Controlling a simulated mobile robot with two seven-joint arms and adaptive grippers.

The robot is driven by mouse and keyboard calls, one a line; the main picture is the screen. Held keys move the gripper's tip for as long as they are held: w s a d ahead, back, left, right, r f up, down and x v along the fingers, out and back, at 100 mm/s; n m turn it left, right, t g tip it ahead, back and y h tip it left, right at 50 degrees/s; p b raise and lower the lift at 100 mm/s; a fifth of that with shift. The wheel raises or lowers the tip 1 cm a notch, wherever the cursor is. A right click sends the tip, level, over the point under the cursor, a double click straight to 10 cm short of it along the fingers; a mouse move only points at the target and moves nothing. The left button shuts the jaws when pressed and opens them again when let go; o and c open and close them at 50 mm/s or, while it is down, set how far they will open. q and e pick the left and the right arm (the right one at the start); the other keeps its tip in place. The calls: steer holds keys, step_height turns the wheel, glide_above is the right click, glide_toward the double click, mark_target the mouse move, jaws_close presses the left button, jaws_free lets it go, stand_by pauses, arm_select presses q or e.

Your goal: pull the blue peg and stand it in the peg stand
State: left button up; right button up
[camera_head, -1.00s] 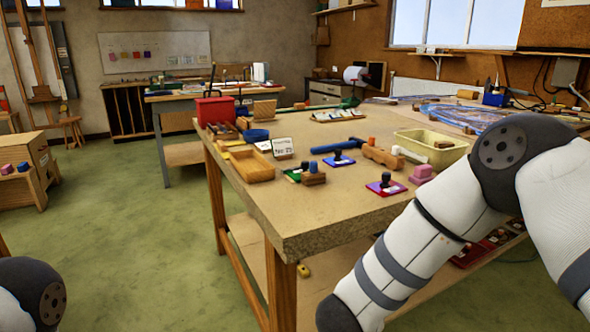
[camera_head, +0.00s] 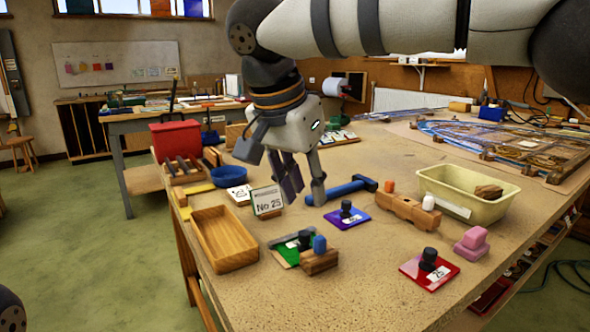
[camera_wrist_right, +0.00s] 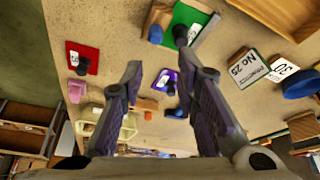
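The blue peg (camera_head: 319,244) stands upright in a small wooden block (camera_head: 320,264) near the front of the workbench. In the right wrist view the blue peg (camera_wrist_right: 155,34) shows near the top, beyond the fingertips. The long wooden block, which looks like the peg stand (camera_head: 403,213), lies farther right and holds an orange peg (camera_head: 389,187) and a white peg (camera_head: 428,203). My right gripper (camera_head: 304,196) is open and empty, pointing down above the bench, behind the blue peg and apart from it. It also shows open in the wrist view (camera_wrist_right: 160,68). My left gripper is out of view.
The bench front is clear.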

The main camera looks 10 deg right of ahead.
mark_target(320, 238)
steer(key=x, duration=1.1)
steer(key=shift+s+d, duration=0.1)
steer(key=shift+s, duration=0.3)
jaws_close()
